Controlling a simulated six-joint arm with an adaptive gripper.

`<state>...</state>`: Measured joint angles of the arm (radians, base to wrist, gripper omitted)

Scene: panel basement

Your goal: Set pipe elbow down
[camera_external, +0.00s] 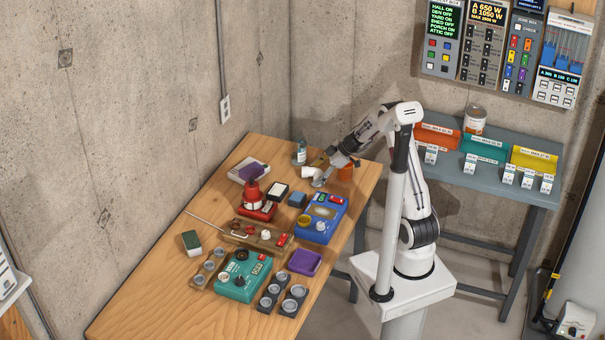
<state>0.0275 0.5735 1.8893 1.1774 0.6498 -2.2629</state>
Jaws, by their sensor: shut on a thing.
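The pipe elbow (309,173) looks like a small white curved piece at the far end of the wooden table. My gripper (321,179) reaches down from the right and is shut on it. The fingers are small in this view and partly cover the elbow's right side. I cannot tell whether the elbow touches the table or hangs just above it.
An orange cup (345,172) is just right of my gripper. A bottle (300,152) stands behind. The wooden table's (150,290) near left part is clear.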

